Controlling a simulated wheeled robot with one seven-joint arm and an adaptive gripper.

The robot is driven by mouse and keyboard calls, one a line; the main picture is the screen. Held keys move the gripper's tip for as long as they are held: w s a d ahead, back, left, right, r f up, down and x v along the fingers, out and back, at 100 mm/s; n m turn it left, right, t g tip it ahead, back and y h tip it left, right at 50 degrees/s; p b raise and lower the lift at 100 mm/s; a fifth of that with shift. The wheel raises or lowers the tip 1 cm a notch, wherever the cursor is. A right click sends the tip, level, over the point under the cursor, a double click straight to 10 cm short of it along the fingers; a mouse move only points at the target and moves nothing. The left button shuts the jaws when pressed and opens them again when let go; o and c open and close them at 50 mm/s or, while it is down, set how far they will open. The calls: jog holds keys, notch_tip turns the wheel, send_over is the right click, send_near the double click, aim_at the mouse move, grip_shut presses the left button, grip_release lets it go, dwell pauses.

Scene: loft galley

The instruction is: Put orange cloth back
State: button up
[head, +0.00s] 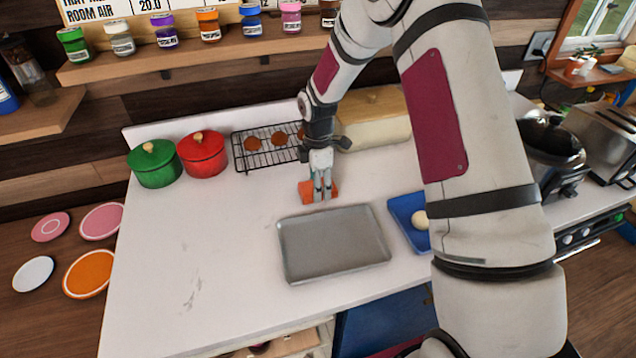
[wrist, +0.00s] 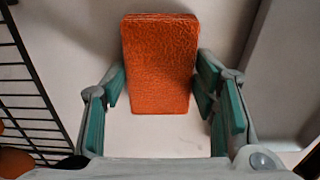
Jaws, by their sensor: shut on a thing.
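The orange cloth (head: 305,191) is a folded, flat rectangular pad over the white counter, behind the grey metal tray (head: 335,245). My gripper (head: 322,194) points down at it. In the wrist view the cloth (wrist: 160,65) sits between the two green-padded fingers of my gripper (wrist: 162,85), which are shut on its sides. Its far part reaches past the fingertips. I cannot tell whether the cloth touches the counter or hangs just above it.
A black wire rack (head: 256,160) with round brown items stands behind left. A green pot (head: 154,165) and a red pot (head: 202,155) stand further left. A cream box (head: 375,130) is behind right. A blue tray (head: 403,208) holds a pale ball (head: 420,219). The counter's left front is clear.

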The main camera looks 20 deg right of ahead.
jog(key=shift+f, duration=0.1)
jog(key=o, duration=1)
jog(key=shift+o, duration=0.2)
